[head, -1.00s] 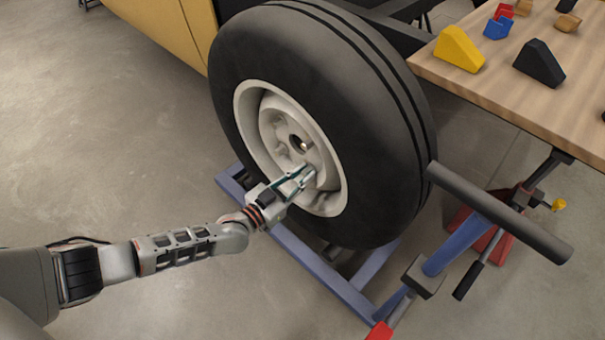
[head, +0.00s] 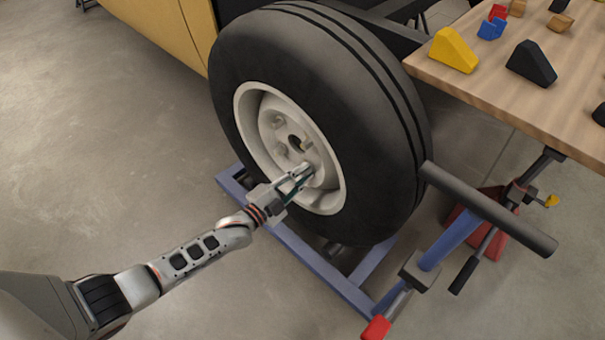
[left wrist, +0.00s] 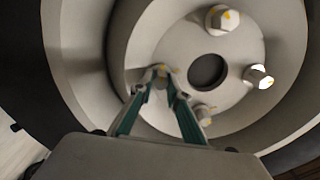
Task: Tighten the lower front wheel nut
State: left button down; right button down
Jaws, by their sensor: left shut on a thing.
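The wheel has a black tyre (head: 300,60) and a pale rim (head: 328,200), with a hub hole in the middle. My left gripper (head: 307,172) reaches into the rim at the lower part of the hub. Its fingertips show in the left wrist view (left wrist: 163,78), closed around a wheel nut (left wrist: 160,69) with a yellow mark. The fingers partly hide this nut, and the head view hardly shows it. Other nuts with yellow marks, at the top (left wrist: 222,18), right (left wrist: 258,77) and bottom (left wrist: 203,113) of the wrist view, are untouched. My right gripper is not in view.
A blue frame (head: 310,258) lies on the floor under the wheel. A stand with a dark padded bar (head: 488,208) is right of the tyre. A wooden table (head: 480,83) with yellow and black wedges is at upper right. The floor at left is clear.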

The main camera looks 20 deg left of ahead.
pick_arm(q)
jog(key=m, duration=0.2)
jog(key=shift+s+f+m, duration=0.1)
jog(key=shift+f+m, duration=0.1)
jog(key=shift+m, duration=0.2)
jog(key=shift+m+b, duration=0.5)
jog(key=shift+m, duration=0.4)
jog(key=m, duration=0.2)
jog(key=shift+m+b, duration=0.3)
jog(key=m, duration=0.3)
jog(key=shift+m, duration=1.3)
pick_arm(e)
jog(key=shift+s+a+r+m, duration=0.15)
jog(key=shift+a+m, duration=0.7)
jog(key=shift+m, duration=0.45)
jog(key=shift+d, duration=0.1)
pick_arm(q)
jog(key=c, duration=1.9)
grip_release()
